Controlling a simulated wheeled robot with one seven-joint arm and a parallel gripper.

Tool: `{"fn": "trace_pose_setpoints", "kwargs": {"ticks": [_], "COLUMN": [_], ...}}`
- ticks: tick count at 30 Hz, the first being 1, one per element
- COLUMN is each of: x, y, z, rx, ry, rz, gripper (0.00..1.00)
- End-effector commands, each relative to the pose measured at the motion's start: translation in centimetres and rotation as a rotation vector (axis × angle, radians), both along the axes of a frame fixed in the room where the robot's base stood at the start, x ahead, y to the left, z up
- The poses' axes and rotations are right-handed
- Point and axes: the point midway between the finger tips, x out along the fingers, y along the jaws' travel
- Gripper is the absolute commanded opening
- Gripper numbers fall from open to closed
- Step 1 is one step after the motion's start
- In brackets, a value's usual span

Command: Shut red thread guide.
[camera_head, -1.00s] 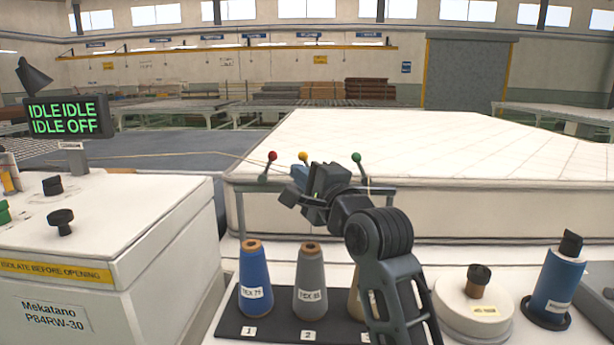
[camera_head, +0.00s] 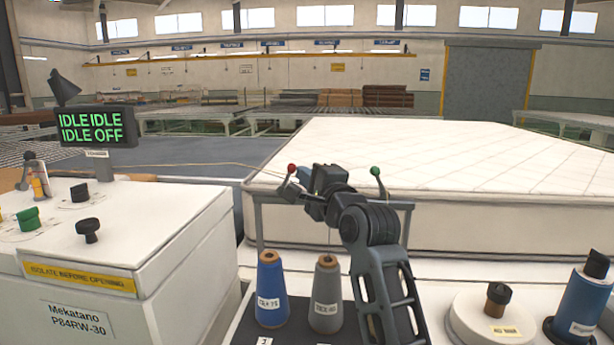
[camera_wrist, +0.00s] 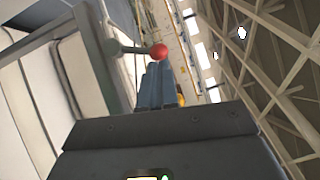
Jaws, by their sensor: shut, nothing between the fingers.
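The red thread guide is a red ball (camera_head: 291,168) on a short dark lever, at the left end of the grey rail. In the wrist view the red ball (camera_wrist: 159,51) stands just beyond my fingertips, its lever running left to the frame. My gripper (camera_head: 304,172) is just right of the red ball in the head view. Its blue-grey fingers (camera_wrist: 157,76) are shut with nothing between them. I cannot tell whether they touch the ball. The green-ball guide (camera_head: 375,171) stands right of my gripper. A bit of yellow (camera_wrist: 181,99) shows beside the fingers.
A blue cone (camera_head: 271,290) and a grey cone (camera_head: 326,295) stand below the rail. The white machine cabinet (camera_head: 130,235) is at left, under an IDLE display (camera_head: 93,128). A quilted mattress (camera_head: 430,155) lies behind the rail. A white round base with a knob (camera_head: 490,318) is at right.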

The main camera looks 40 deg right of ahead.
Motion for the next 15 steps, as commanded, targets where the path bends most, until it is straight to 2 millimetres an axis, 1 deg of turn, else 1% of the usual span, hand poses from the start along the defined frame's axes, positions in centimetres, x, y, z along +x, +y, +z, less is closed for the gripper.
{"fn": "trace_pose_setpoints", "kwargs": {"ticks": [1,15], "x": [0.04,0.38], "y": [0.03,0.27], "z": [0.39,0.88], "rx": [-0.008,-0.062], "ry": [0.009,0.079], "rz": [0.000,0.000], "gripper": [0.00,0.00]}}
